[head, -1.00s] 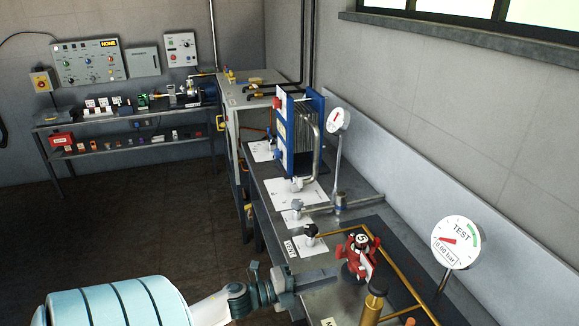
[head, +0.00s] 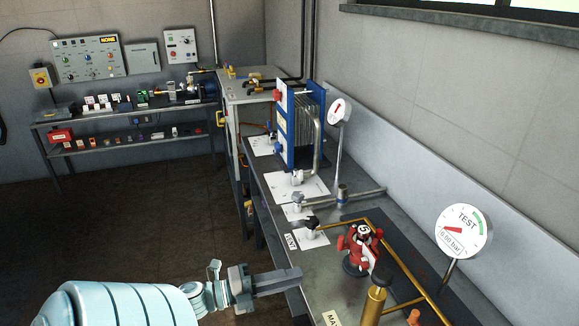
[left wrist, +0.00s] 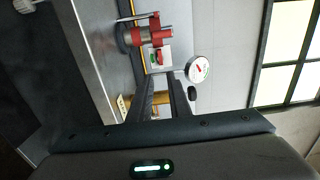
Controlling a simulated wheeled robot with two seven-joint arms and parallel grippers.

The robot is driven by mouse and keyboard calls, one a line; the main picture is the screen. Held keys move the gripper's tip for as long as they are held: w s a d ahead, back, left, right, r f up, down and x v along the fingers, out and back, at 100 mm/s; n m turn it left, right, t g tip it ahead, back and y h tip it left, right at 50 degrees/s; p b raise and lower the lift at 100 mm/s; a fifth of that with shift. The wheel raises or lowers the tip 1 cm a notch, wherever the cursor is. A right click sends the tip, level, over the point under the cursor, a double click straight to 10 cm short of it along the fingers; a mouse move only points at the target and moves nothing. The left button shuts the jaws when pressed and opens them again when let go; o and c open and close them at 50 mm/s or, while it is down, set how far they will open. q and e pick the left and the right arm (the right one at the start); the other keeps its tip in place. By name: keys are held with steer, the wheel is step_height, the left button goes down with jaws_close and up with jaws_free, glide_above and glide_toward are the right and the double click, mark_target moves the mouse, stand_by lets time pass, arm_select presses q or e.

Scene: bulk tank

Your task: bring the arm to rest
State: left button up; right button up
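My left arm comes in from the lower left in the head view. Its gripper (head: 288,279) is at the bench's left edge, to the left of the red valve (head: 358,248) and apart from it. In the left wrist view the two dark fingers of the left gripper (left wrist: 161,82) stand apart with nothing between them. The red valve also shows beyond the fingertips in that view (left wrist: 150,36). My right gripper is in neither view.
The metal bench (head: 318,275) carries a plate heat exchanger (head: 301,130), a brass pipe (head: 377,303) and a TEST gauge (head: 463,232). A shelf with small parts (head: 130,148) stands at the back left. The dark floor (head: 140,220) is clear.

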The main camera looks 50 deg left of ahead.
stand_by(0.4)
